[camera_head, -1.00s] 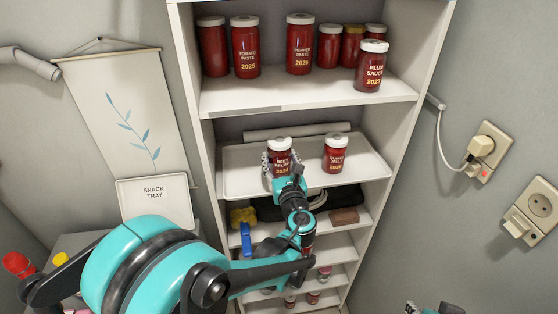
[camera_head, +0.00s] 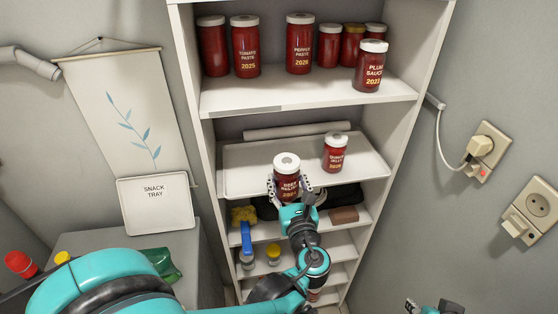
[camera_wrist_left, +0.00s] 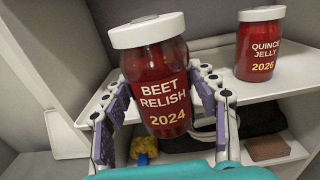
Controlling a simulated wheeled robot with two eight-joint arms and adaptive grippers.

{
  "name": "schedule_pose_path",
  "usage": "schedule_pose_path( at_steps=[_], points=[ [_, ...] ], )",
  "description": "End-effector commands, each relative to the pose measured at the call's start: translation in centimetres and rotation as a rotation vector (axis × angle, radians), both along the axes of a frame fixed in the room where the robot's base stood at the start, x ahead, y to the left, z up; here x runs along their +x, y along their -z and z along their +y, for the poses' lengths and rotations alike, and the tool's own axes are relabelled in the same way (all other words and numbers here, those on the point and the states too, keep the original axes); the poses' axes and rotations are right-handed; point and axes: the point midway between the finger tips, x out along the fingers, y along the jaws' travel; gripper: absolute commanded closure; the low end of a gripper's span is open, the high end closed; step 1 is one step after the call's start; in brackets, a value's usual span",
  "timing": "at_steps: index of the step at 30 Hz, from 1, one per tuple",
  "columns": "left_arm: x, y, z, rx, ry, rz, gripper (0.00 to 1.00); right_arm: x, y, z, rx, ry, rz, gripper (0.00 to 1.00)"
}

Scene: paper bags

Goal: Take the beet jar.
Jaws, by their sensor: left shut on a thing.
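The beet jar (camera_head: 287,180) is red with a white lid and a label reading BEET RELISH 2024. My left gripper (camera_head: 289,192) is shut on it, with a finger on each side. The jar is upright and in front of the white tray's near edge. In the left wrist view the jar (camera_wrist_left: 155,85) fills the middle between the purple-padded fingers of the gripper (camera_wrist_left: 160,115). My right gripper (camera_head: 412,305) shows only in part at the bottom edge of the head view, and its jaws cannot be made out.
A quince jelly jar (camera_head: 334,153) stands on the white tray (camera_head: 243,160), right of the beet jar. Several red jars, including plum sauce (camera_head: 370,68), stand on the shelf above. Shelf side walls flank the tray. A snack tray sign (camera_head: 155,203) is at left.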

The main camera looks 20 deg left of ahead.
Motion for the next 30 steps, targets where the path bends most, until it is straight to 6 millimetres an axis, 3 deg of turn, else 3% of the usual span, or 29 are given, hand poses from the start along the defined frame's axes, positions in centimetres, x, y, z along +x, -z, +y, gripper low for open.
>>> schedule_pose_path(
  at_steps=[18,30],
  points=[
    [-4.8,-0.2,-3.2,0.002,0.001,-0.001,0.67,0.0,-0.5,0.0,0.000,0.000,0.000,0.60],
    [-4.9,0.0,-3.4,0.002,0.002,-0.001,0.67,0.0,-0.4,0.0,0.000,0.000,0.000,0.60]
  ],
)
